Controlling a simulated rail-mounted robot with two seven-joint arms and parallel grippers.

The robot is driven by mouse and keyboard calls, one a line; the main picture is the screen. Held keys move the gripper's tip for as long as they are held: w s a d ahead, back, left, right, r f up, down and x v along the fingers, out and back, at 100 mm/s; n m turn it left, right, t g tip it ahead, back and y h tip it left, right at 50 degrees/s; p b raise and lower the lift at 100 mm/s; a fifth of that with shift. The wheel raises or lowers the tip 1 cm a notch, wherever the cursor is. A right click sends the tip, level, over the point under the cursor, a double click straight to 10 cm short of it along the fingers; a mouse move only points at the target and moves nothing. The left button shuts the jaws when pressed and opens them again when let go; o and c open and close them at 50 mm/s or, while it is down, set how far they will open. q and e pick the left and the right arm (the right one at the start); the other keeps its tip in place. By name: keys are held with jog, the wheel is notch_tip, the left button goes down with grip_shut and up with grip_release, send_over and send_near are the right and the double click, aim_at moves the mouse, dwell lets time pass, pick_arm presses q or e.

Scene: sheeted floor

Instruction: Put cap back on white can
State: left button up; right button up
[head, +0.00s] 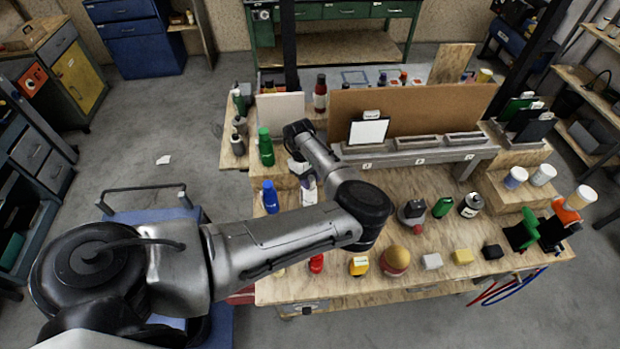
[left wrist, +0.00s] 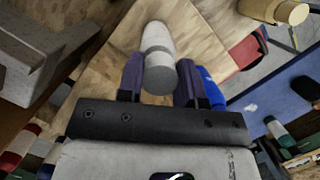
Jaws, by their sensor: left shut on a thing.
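My left gripper (head: 303,176) reaches over the left part of the workbench, mostly hidden behind my arm in the head view. In the left wrist view the fingers (left wrist: 160,88) stand on both sides of a pale grey cap-like cylinder (left wrist: 161,76) and are shut on it. A white can (left wrist: 156,38) lines up with the cylinder beyond a visible seam. I cannot tell whether the two touch. In the head view a small part of the white can (head: 309,192) shows below the gripper. My right gripper is not in view.
A blue bottle (head: 270,196) stands left of the can and a green bottle (head: 265,147) farther back. A grey shelf with slots (head: 415,155) stands to the right. Several small items, including a round yellow-red one (head: 395,260), line the bench front.

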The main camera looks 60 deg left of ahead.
pick_arm(q)
jog(key=shift+f, duration=0.1)
dwell(0.4)
jog(key=shift+f, duration=0.1)
jog(key=shift+f+p, duration=0.15)
jog(key=shift+p, duration=0.4)
dwell(0.5)
dwell(0.6)
jog(key=shift+p, duration=0.4)
jog(key=o, duration=1)
jog(key=shift+c, duration=0.2)
jog(key=o, duration=0.6)
jog(key=shift+c, duration=0.2)
